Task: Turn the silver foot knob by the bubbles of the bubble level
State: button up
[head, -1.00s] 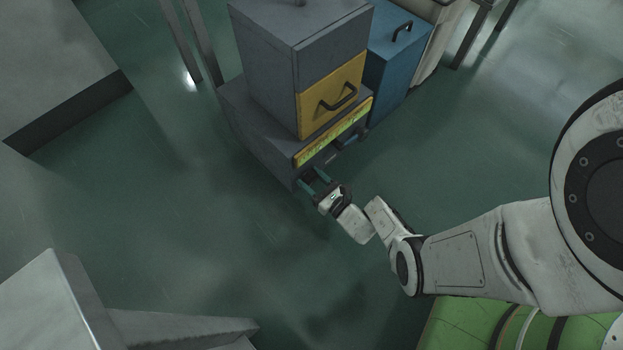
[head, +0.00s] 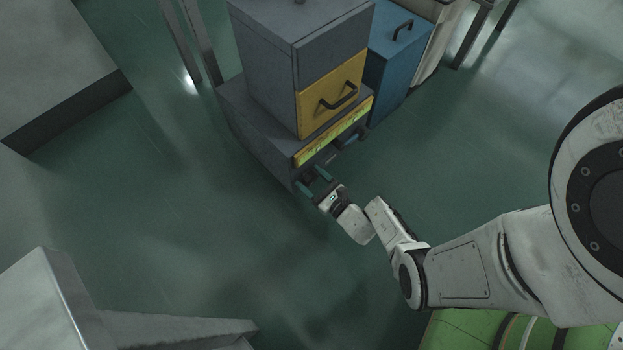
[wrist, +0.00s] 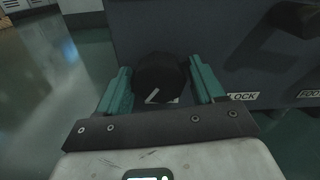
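My gripper (head: 312,180) is low at the front of the dark grey machine base, its two teal fingers spread apart. In the wrist view the gripper (wrist: 160,82) has a dark round knob (wrist: 160,72) with a white mark between its fingers. Narrow gaps seem to show on both sides; contact is not clear. Labels reading LOCK (wrist: 241,97) and, cut off at the edge, apparently FOOT (wrist: 311,93) lie to the right. No silver knob can be made out. A yellow-green strip (head: 333,133) runs along the base's front edge; no bubbles can be read.
A grey cabinet with a yellow front panel (head: 313,109) and black handle stands on the base. A blue box (head: 391,70) stands behind it to the right. Grey structures edge the left side. Green floor (head: 200,230) is clear left of my gripper.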

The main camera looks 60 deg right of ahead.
jog(key=shift+o, duration=0.9)
jog(key=p+v, duration=0.2)
jog(key=v, duration=0.8)
jog(key=shift+s, duration=0.4)
jog(key=shift+a, duration=0.1)
